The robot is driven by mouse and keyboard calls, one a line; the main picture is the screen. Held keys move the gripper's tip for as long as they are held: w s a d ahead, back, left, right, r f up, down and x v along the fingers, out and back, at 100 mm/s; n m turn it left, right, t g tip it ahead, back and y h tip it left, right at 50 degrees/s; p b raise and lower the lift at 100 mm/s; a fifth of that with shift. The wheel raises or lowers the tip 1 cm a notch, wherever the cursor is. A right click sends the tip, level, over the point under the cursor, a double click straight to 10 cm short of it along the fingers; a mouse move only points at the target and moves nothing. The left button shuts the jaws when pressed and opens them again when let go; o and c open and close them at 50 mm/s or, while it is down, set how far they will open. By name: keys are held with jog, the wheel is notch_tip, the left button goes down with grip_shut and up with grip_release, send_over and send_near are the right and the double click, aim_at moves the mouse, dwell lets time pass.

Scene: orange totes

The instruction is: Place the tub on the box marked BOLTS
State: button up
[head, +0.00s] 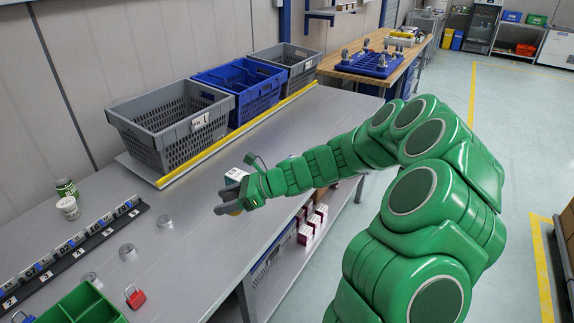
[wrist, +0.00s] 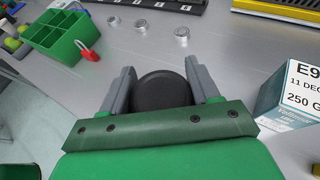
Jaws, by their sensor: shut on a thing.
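My gripper (head: 226,202) is over the metal bench in the head view. In the wrist view my gripper (wrist: 160,70) is shut on a round tub with a black top (wrist: 162,92), which sits between the two grey fingers. In the head view only a small amber patch of the held thing (head: 235,212) shows under the fingers. Its height above the bench is hard to tell. No box with a readable BOLTS mark shows. A white and teal box (wrist: 292,100) stands right of my gripper in the wrist view, its print reading "11 DEC" and "250 G".
Grey (head: 143,113) and blue (head: 229,74) crates line the back behind a yellow strip. A numbered rack (head: 75,252), a green divided tray (head: 88,302), a red padlock (head: 135,297) and several metal discs lie left. The middle bench is mostly clear.

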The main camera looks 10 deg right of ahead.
jog(key=w+d+r+m+t+h, duration=0.1)
jog(key=w+d+r+m+t, duration=0.15)
jog(key=w+d, duration=0.7)
jog(key=w+d+r+m+t+h, duration=0.15)
jog(key=w+d+r, duration=0.35)
jog(key=d, duration=0.8)
jog(key=shift+t+y, duration=0.25)
jog(key=shift+t, duration=0.05)
jog(key=w+f, duration=0.2)
jog(key=w, duration=0.2)
jog(key=w+d+f, duration=0.1)
jog(key=w+f, duration=0.2)
jog(key=w, duration=0.1)
jog(key=w+f, duration=0.3)
jog(key=w, duration=0.2)
jog(key=shift+d+f, duration=0.1)
jog(key=shift+d, duration=0.05)
jog(key=shift+w+f, duration=0.65)
jog(key=shift+f, duration=0.1)
jog(key=shift+w+f, duration=0.1)
jog(key=shift+w+d+f, duration=0.1)
jog(key=shift+w+f, duration=0.05)
jog(key=shift+f, duration=1.6)
jog(key=shift+f, duration=0.15)
